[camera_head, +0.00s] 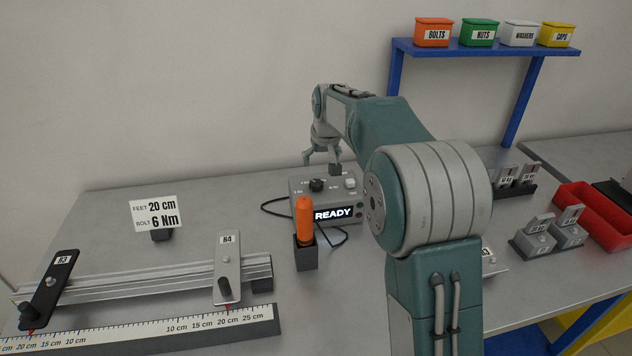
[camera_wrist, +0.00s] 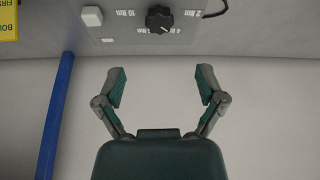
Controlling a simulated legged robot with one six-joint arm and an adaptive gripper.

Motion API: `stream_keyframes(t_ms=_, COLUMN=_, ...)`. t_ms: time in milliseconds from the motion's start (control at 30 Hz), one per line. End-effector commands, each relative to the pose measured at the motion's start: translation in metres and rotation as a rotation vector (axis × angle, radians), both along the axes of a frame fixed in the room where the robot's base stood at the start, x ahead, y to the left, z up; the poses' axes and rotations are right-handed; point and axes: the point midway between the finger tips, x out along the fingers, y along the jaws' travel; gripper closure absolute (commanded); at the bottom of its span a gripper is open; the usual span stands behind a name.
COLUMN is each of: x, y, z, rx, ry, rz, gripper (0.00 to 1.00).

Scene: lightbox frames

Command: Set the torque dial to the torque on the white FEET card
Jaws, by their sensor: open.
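The white FEET card (camera_head: 154,213) stands at the left of the bench and reads FEET 20 cm, BOLT 6 Nm. The black torque dial (camera_head: 316,185) is on top of a grey box (camera_head: 298,199) whose front display reads READY. The dial also shows in the wrist view (camera_wrist: 159,18), with Nm labels upside down around it; its exact setting is too small to tell. My gripper (camera_head: 321,163) is open and empty, just above and behind the dial in the head view. In the wrist view, my gripper (camera_wrist: 161,87) has its fingers spread, apart from the dial.
A white button (camera_wrist: 92,16) is beside the dial. An orange-handled tool (camera_head: 304,220) stands in a holder before the box. A rail (camera_head: 150,280) with two clamps lies at left. A blue shelf (camera_head: 480,50) with small bins rises behind; a red tray (camera_head: 590,215) is at right.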

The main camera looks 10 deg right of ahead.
Motion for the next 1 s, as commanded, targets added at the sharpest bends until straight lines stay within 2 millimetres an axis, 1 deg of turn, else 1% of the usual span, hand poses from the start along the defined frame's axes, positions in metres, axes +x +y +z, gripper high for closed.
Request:
stream_keyframes(t_ms=167, x=0.006, y=0.0, z=-0.014, rx=0.0, ry=0.002, rz=0.0, gripper=0.11)
stream_keyframes(t_ms=500, x=0.029, y=0.002, z=-0.072, rx=0.0, ry=0.003, rz=0.0, gripper=0.11)
stream_keyframes(t_ms=600, x=0.035, y=0.002, z=-0.085, rx=0.0, ry=0.002, rz=0.0, gripper=0.11)
stream_keyframes(t_ms=800, x=0.041, y=0.003, z=-0.099, rx=0.0, ry=0.0, rz=0.0, gripper=0.11)
stream_keyframes(t_ms=1000, x=0.042, y=0.003, z=-0.1, rx=0.0, ry=-0.001, rz=0.0, gripper=0.11)
